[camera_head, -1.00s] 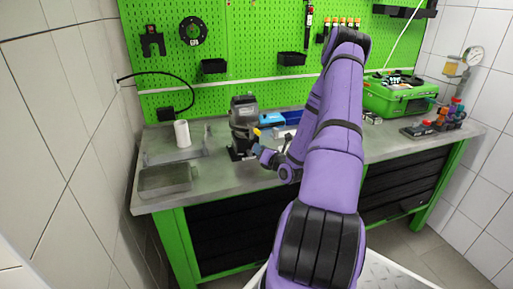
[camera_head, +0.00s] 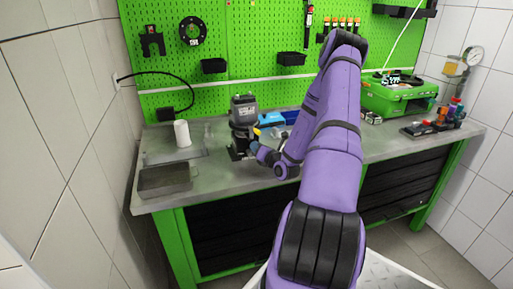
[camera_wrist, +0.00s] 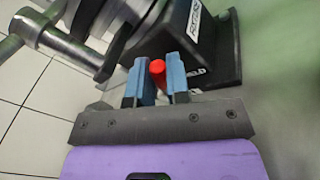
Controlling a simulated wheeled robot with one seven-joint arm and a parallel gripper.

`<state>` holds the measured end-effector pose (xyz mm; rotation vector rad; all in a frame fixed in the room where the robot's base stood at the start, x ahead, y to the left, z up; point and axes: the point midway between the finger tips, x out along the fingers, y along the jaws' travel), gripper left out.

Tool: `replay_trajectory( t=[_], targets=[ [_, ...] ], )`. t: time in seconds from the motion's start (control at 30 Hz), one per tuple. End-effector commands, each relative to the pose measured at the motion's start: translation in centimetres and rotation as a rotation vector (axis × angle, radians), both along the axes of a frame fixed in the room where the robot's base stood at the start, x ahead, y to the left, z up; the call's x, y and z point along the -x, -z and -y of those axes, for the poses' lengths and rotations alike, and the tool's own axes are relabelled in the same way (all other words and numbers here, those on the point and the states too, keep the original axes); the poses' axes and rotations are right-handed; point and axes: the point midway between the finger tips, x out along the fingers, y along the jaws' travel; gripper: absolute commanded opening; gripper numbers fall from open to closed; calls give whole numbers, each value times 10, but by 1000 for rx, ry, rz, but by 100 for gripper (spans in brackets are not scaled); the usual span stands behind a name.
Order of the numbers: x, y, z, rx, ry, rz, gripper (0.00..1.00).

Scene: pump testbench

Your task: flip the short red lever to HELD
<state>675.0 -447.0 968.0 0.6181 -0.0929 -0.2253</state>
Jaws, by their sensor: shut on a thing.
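The short red lever (camera_wrist: 157,71) shows in the wrist view as a small red cylinder end, between the two blue fingers of my gripper (camera_wrist: 156,84). My gripper is shut on it. The lever sits beside a black block (camera_wrist: 196,35) with white lettering; "HELD" is partly readable near the right finger. The lever's base is hidden by the fingers. In the head view, the dark grey pump (camera_head: 243,112) stands upright on the bench, with my gripper (camera_head: 256,150) low at its right side. The lever cannot be made out there.
A white cylinder (camera_head: 182,134) and a dark open tray (camera_head: 165,180) are on the bench at the left. A blue item (camera_head: 271,119) lies behind my wrist. A green case (camera_head: 398,97) stands at the right. In the wrist view, a metal pipe (camera_wrist: 30,25) is close at upper left.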

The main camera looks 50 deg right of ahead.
Motion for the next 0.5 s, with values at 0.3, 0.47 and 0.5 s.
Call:
replay_trajectory(
  t=[0.3,0.47,0.5],
  targets=[
    [2,2,3,-57,2,33,0],
    [2,2,2,-56,2,33,27],
    [2,2,2,-56,2,33,27]
  ],
)
